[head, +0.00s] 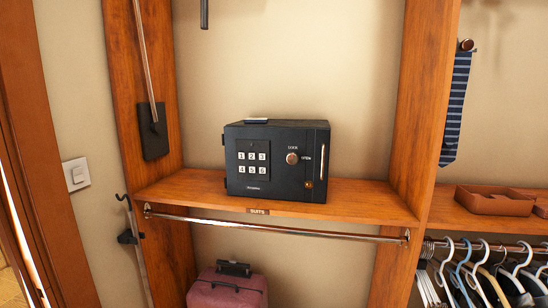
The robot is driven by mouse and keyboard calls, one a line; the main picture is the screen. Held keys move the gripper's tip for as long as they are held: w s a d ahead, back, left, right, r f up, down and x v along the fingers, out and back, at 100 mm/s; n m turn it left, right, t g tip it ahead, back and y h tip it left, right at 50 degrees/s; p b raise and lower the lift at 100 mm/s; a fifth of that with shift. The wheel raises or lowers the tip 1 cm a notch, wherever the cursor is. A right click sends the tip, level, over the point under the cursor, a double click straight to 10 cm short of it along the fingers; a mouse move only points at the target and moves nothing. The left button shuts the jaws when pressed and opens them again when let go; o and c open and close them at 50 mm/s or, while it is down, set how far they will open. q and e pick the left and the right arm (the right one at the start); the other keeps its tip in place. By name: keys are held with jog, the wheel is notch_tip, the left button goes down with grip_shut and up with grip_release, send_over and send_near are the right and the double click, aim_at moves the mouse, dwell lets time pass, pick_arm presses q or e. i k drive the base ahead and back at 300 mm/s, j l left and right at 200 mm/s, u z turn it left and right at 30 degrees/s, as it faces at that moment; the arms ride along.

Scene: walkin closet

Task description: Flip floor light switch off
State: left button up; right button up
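A white light switch plate (76,174) is fixed on the beige wall at the left, between the wooden door frame and the closet's upright panel. A small square rocker shows in its middle; I cannot tell which way it is set. No label on it can be read. Neither of my grippers shows in the head view.
A black safe (276,160) with a keypad stands on the wooden shelf (380,196). A metal rail (270,228) runs below it, above a red suitcase (228,287). A pole (135,245) leans near the wall below the switch. Hangers (480,270) fill the right.

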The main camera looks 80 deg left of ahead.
aim_at(77, 173)
jog(key=u, duration=4.1)
